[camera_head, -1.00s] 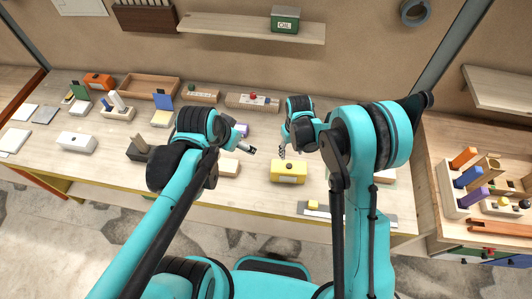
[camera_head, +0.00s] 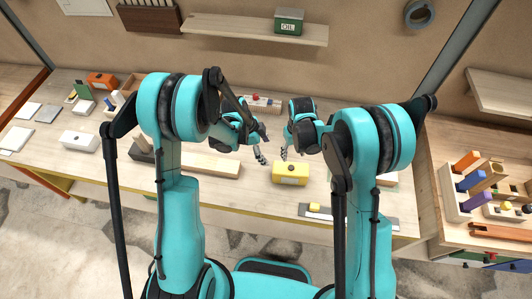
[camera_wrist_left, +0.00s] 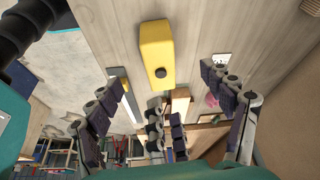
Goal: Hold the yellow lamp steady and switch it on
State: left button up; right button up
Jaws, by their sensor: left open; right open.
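The yellow lamp (camera_head: 290,173) is a box-shaped block on the table near its front edge. The left wrist view shows its yellow body (camera_wrist_left: 156,40) with a round dark knob or button (camera_wrist_left: 161,72) on it. My left gripper (camera_head: 261,156) is open and empty, above and to the left of the lamp; its spread fingers (camera_wrist_left: 162,80) frame the lamp in the wrist view. My right gripper (camera_head: 285,154) is open just behind the lamp, its fingers pointing down; they also show in the left wrist view (camera_wrist_left: 165,115). Neither gripper visibly touches the lamp.
A long wooden block (camera_head: 212,165) lies left of the lamp. A grey strip with a small yellow block (camera_head: 314,207) lies to its front right. A perforated block with a red knob (camera_head: 256,100) stands behind. My left arm hides part of the table's left side.

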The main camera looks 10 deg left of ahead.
aim_at(276, 167)
pick_arm(q)
jog(key=shift+m, duration=0.5)
jog(key=x, duration=1.4)
jog(key=shift+s+a+f, duration=0.1)
jog(key=shift+s+f, duration=0.1)
jog(key=c, duration=1.5)
jog(key=shift+c, duration=1.4)
pick_arm(e)
jog(key=shift+c, duration=0.7)
grip_shut()
